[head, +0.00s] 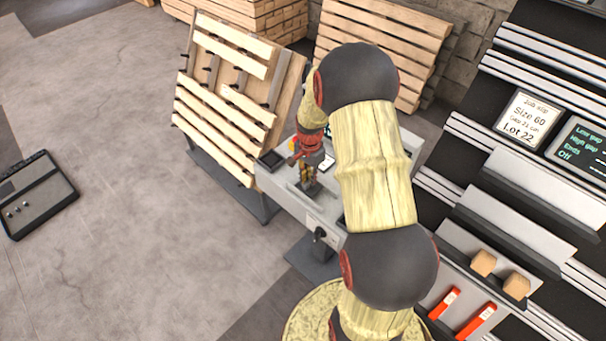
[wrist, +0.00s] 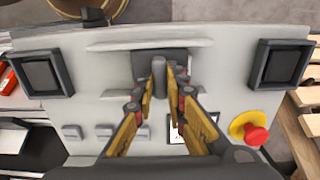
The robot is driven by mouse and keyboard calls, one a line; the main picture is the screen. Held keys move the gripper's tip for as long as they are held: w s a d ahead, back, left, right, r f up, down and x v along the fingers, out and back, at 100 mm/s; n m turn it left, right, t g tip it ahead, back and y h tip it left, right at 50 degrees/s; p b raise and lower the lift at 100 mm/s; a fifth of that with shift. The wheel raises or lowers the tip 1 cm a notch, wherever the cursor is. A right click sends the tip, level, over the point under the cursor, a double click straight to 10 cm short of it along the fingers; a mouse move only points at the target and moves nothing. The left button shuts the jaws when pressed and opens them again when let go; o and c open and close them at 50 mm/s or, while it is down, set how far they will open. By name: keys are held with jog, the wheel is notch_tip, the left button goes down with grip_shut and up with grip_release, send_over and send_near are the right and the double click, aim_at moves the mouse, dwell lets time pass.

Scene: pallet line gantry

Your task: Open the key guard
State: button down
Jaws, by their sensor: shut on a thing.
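The control console (head: 282,188) stands under my arm in the head view, and its pale top (wrist: 225,60) fills most of the wrist view. A dark plate (wrist: 142,62) sits near the top middle, with a grey rounded bar (wrist: 158,72) on it; this looks like the key guard. My gripper (wrist: 163,84) has its yellow fingers closed around the bar, one on each side. In the head view my gripper (head: 308,186) is low over the console. The fingers hide part of the plate, and I cannot see a key.
Two black square bins (wrist: 42,73) (wrist: 283,66) flank the panel. A red stop button (wrist: 256,135) on a yellow base sits at lower right, near a white card (wrist: 178,138). A slatted pallet (head: 225,100) leans behind the console.

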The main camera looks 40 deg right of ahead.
aim_at(318, 198)
jog(key=s, duration=0.4)
jog(key=shift+s+d, duration=0.35)
jog(key=c, duration=1.8)
grip_release()
notch_tip(318, 198, up, 12)
